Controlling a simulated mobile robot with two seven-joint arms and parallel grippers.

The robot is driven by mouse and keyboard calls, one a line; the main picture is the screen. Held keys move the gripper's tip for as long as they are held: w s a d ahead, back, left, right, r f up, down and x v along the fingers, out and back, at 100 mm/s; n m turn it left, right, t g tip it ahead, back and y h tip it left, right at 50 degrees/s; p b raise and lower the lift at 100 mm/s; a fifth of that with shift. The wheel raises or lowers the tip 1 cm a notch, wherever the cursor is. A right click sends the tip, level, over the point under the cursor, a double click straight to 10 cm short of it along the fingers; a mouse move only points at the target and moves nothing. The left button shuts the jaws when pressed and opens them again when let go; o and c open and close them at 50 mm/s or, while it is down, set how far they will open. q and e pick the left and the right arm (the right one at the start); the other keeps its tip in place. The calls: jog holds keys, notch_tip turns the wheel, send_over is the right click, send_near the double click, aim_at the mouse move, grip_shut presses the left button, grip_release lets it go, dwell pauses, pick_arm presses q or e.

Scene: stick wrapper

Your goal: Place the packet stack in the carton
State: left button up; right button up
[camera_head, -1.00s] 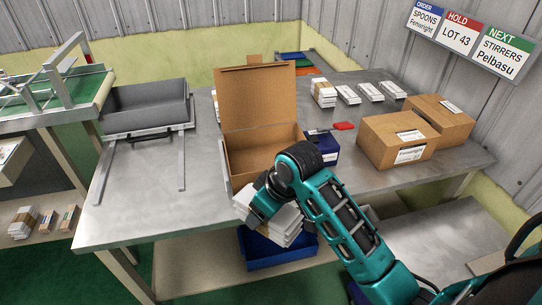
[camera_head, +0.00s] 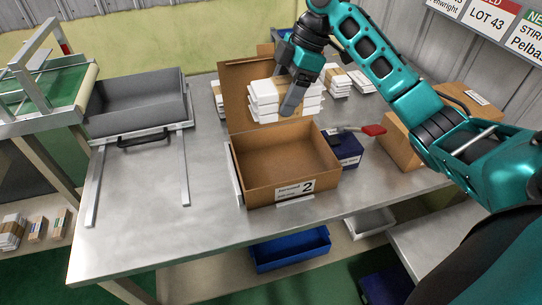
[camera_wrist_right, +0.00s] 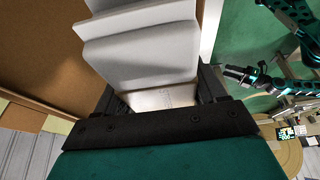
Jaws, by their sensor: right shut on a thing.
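My right gripper (camera_head: 290,92) is shut on the packet stack (camera_head: 265,101), a block of white packets with a brown band. It holds the stack in the air above the back part of the open carton (camera_head: 285,192), in front of its raised flap. The carton is brown, has a label with "2" on its front, and looks empty inside, though its far inner part is partly covered. In the right wrist view the white packets (camera_wrist_right: 140,50) fill the space between the fingers. A teal arm with a dark gripper (camera_wrist_right: 238,74), seemingly my left, shows there at the right; its jaws are unclear.
A dark blue box (camera_head: 346,150) and a red item (camera_head: 373,130) lie right of the carton. Closed brown cartons (camera_head: 398,143) stand further right. A grey tray (camera_head: 135,105) is at the left. White packets (camera_head: 362,82) lie behind. The front left tabletop is clear.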

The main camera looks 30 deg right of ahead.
jog(key=shift+w+f, duration=0.15)
jog(key=shift+w, duration=0.15)
notch_tip(320, 180, down, 20)
jog(key=shift+s+r+b, duration=0.15)
jog(key=shift+r+b, duration=0.05)
jog(key=shift+b, duration=0.7)
jog(key=o, duration=0.7)
jog(key=shift+f, duration=0.1)
jog(key=o, duration=0.4)
jog(key=shift+o, duration=0.2)
